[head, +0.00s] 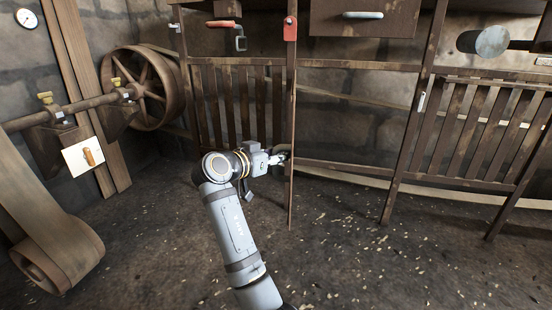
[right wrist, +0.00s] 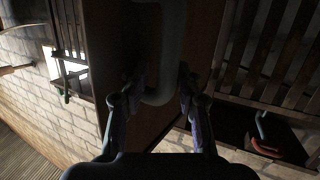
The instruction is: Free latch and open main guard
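A slatted wooden panel (head: 237,100) stands left of a tall post in the head view; another slatted panel (head: 487,132) stands at the right. I cannot tell which is the main guard. My right gripper (head: 281,156) is by the left panel's post. In the right wrist view its fingers (right wrist: 160,88) straddle a grey bent bar handle (right wrist: 172,40) on a brown board. Whether they press on it is too dark to tell. A red-handled hook (head: 240,40), possibly a latch, hangs above the left panel. A red tag (head: 290,28) is on the post. My left gripper is out of view.
A spoked wheel (head: 145,88) and a shaft stand at the left, with a rolled belt (head: 60,250) at the lower left. A box with a pale green handle (head: 362,15) is above the gap between the panels. The floor (head: 345,250) in front is clear apart from small chips.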

